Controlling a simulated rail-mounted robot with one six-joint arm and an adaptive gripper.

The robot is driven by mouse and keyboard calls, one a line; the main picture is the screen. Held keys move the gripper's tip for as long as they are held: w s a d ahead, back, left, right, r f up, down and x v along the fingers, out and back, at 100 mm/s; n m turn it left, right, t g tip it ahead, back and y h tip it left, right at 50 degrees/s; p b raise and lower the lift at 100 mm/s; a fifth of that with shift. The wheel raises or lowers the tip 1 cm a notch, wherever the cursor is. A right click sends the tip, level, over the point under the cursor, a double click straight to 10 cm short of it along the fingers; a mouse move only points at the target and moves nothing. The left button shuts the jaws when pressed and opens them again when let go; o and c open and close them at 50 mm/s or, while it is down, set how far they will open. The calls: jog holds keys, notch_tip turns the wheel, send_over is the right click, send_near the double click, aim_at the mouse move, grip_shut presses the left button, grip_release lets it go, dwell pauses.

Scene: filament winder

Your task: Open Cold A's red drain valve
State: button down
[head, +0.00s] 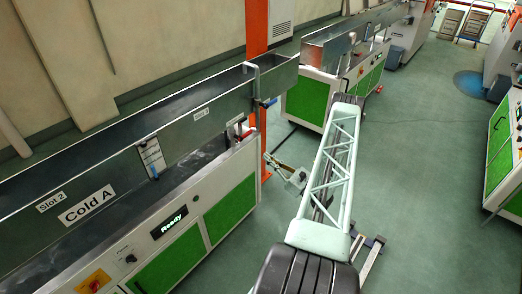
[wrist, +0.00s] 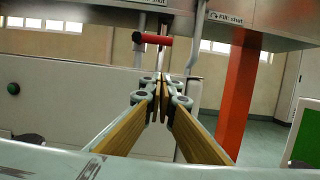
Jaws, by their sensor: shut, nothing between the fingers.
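The Cold A tank (head: 85,207) is the long metal trough on a white and green cabinet at left in the head view. Its red drain valve handle (wrist: 153,40) lies level across a vertical pipe in the wrist view, just above and beyond my fingertips. A small red part (head: 245,133) shows under the tank's far end in the head view, likely the same handle. My gripper (wrist: 163,88) is shut and empty, its fingertips pointing toward the pipe below the handle. I cannot tell whether they touch anything. In the head view my gripper (head: 268,158) is beside the cabinet's far corner.
An orange post (wrist: 237,95) stands right of the valve. A label reading "Fill: shut" (wrist: 229,18) is on the tank above. A blue handle (head: 267,103) is at the tank's end.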

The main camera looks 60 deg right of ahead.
jog(key=shift+w+d+r+b, duration=0.2)
jog(key=shift+w+r, duration=0.85)
jog(key=shift+w, duration=0.5)
jog(key=shift+w+d+r+b, duration=0.1)
jog(key=shift+w+d+r, duration=0.15)
jog(key=shift+w+r, duration=1.1)
jog(key=shift+w+d+r+b, duration=0.2)
jog(key=shift+w+r, duration=0.6)
jog(key=shift+w, duration=0.95)
jog(key=shift+d+r+n, duration=0.1)
jog(key=shift+d+n, duration=0.1)
jog(key=shift+n, duration=0.2)
jog(key=shift+a+n+y, duration=0.1)
jog(key=shift+n+y, duration=0.2)
